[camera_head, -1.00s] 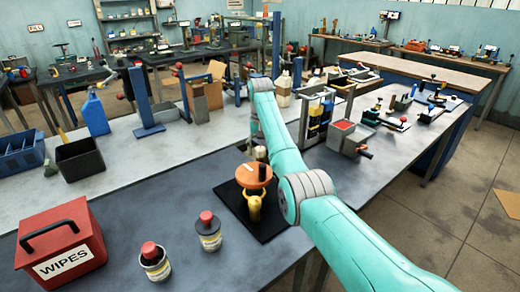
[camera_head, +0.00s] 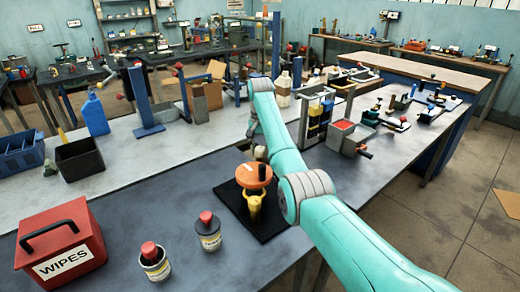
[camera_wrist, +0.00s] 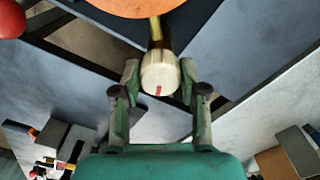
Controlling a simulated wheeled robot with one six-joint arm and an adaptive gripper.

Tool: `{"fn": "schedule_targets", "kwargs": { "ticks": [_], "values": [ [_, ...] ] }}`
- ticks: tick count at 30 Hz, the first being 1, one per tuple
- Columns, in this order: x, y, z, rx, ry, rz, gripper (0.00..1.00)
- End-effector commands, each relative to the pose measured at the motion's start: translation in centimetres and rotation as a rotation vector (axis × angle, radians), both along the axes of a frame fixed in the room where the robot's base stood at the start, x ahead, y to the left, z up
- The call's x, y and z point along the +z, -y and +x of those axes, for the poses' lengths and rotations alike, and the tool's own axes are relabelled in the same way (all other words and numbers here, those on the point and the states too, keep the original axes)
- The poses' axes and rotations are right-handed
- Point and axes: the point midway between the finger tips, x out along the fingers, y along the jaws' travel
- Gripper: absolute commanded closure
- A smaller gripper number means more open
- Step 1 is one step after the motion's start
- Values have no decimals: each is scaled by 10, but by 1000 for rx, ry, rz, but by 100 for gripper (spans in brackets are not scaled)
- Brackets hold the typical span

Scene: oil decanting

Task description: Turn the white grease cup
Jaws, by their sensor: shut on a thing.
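The white grease cup (camera_wrist: 160,74) shows in the wrist view as a pale round cap with a small red mark on its face. It sits on the end of a brass-coloured stem below an orange disc (camera_wrist: 130,6). My gripper (camera_wrist: 160,80) has one green-grey finger on each side of the cup and is shut on it. In the head view the orange disc (camera_head: 254,176) tops a yellow stand (camera_head: 254,207) on a black mat (camera_head: 232,202).
A red WIPES box (camera_head: 62,243) and two red-capped containers, a can (camera_head: 155,264) and a bottle (camera_head: 208,236), stand on the bench at front left. A rack of bottles (camera_head: 317,115) stands right of my arm.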

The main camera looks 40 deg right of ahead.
Motion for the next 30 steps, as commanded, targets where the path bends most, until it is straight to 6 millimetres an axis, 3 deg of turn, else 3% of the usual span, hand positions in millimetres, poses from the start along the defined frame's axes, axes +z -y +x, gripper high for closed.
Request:
{"fn": "schedule_targets", "kwargs": {
  "ticks": [15,30],
  "values": [
    [0,0,0,-377,-1,1,92],
    [0,0,0,-476,0,0,92]
  ]
}}
